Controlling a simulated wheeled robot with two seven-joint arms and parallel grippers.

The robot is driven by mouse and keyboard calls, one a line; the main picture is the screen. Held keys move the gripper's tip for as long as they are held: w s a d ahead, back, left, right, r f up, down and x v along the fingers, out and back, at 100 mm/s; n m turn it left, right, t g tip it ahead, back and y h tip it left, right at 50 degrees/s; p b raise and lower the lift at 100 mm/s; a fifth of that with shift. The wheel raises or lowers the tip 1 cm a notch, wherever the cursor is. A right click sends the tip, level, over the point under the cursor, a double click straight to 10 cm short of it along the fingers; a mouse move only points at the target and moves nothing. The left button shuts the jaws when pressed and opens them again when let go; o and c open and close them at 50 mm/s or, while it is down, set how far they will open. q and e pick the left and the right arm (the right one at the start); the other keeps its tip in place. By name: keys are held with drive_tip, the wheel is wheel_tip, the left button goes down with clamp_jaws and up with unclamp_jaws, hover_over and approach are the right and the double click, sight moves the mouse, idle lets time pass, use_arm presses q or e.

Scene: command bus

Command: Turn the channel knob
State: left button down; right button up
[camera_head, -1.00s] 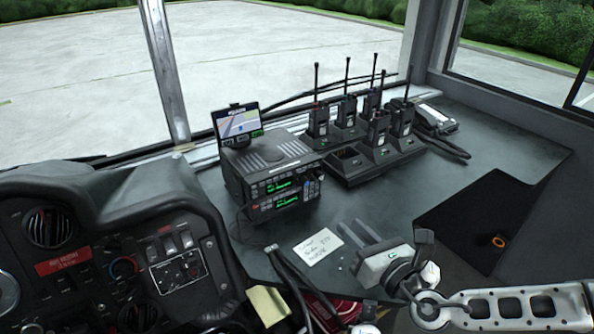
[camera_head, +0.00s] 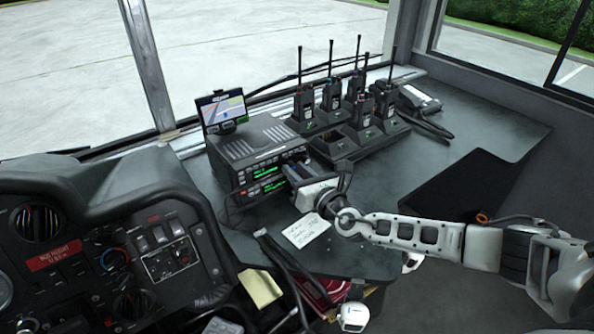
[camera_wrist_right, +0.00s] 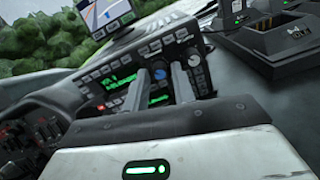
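The black radio unit (camera_head: 235,180) with green displays stands on the dark desk, under a small screen. In the right wrist view its front panel (camera_wrist_right: 118,78) shows a blue-marked round knob (camera_wrist_right: 158,73) and another round knob (camera_wrist_right: 194,60) to its right. I cannot read which is the channel knob. My right gripper (camera_head: 302,170) is at the right end of the radio's front. In the right wrist view its two fingers (camera_wrist_right: 160,82) are apart, with the blue-marked knob showing between their tips. Contact is not clear.
A charger dock (camera_head: 345,146) with several handheld radios stands right of the radio unit. A paper note (camera_head: 307,230) lies in front. The dashboard (camera_head: 130,260) is at left. A black mat (camera_head: 460,185) lies on the right of the desk.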

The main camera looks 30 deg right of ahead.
drive_tip(key=shift+w, duration=0.2)
drive_tip(key=shift+c, duration=0.4)
clamp_jaws()
